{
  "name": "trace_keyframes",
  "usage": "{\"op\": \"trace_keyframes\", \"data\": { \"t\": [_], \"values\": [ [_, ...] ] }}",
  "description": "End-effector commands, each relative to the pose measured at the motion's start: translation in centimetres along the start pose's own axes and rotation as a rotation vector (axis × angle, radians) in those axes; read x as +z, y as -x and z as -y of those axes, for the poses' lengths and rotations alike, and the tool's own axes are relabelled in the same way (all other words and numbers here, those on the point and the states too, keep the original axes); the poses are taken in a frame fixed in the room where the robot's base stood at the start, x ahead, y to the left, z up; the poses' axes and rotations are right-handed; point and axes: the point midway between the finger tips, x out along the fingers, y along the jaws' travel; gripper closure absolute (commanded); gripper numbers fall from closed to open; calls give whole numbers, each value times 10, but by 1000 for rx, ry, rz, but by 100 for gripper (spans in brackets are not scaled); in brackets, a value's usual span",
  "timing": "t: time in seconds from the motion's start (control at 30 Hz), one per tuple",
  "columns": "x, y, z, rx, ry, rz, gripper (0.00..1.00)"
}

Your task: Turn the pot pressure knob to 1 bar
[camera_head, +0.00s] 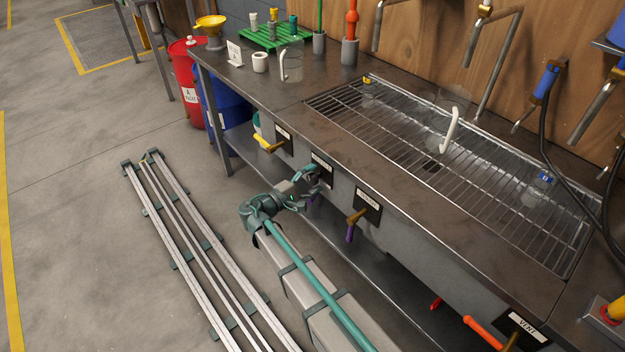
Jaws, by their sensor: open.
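A row of labelled valves runs along the front of the metal bench. The label text is mostly too small to read, so I cannot tell which one is the pot pressure knob. My gripper (318,181) is open at the second valve's dark plate (321,161). Its fingers cover most of that valve, and a bit of purple shows below them. I cannot tell whether they touch it. To the right is a valve with a brass body and purple handle (351,228), pointing down. To the left is a brass valve (274,146). No pressure gauge reading is visible.
A vent valve with an orange handle (484,334) is at the lower right. The bench top (335,130) holds a wire grate (430,150), clear jugs and a green rack (270,38). Red (187,75) and blue (225,95) drums stand at the left end. Floor at left is open beside the rails.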

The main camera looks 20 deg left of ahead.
Motion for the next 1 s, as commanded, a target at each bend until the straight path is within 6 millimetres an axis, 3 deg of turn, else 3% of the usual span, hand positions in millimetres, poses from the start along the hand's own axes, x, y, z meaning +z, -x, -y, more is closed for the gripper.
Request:
{"op": "trace_keyframes", "data": {
  "t": [0.23, 0.7, 1.0],
  "values": [
    [0, 21, 0, 1, 0, -2, 32],
    [0, 104, 0, 1, 0, -2, 32],
    [0, 120, 0, -1, 0, 0, 32]
  ]
}}
